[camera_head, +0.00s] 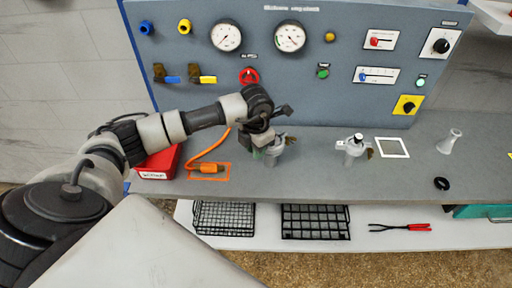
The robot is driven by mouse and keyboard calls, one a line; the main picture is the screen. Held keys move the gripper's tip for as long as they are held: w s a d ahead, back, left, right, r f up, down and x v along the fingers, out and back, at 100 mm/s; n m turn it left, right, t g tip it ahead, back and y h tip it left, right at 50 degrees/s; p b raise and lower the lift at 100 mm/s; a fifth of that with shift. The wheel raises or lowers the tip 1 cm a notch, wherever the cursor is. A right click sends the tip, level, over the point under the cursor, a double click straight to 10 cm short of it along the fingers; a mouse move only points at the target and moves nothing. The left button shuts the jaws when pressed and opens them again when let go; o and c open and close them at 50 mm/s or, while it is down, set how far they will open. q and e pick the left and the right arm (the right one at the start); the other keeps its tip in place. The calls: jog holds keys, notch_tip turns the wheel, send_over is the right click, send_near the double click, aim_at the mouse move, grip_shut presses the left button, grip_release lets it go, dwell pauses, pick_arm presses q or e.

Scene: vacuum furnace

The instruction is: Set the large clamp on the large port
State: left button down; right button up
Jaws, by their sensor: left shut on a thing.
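My left gripper (264,148) reaches over the bench to a grey metal port (273,158) left of centre, probably the large port. It is shut on a small part there, which looks like the large clamp. A brownish bit, apparently of the clamp (290,140), shows just right of the fingers. The fingers and wrist hide most of the clamp and the port top, so I cannot tell whether the clamp sits around the flange. A second grey port (353,149) stands to the right, with a brownish clamp piece (370,153) at its side. My right gripper is not in view.
The control panel (325,105) with gauges and valves rises behind. An orange hose (207,168) and red box (158,163) lie left. A white square outline (406,149), pale cone (449,141) and black ring (441,183) are right. Wire baskets (316,222) sit on the lower shelf.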

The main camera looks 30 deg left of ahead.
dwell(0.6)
pick_arm(q)
jog(key=c, duration=1)
grip_release()
jog(key=shift+f, duration=0.1)
jog(key=shift+o, duration=0.2)
notch_tip(320, 180, up, 11)
jog(key=b, duration=0.2)
jog(key=shift+b, duration=0.3)
jog(key=shift+f, duration=0.1)
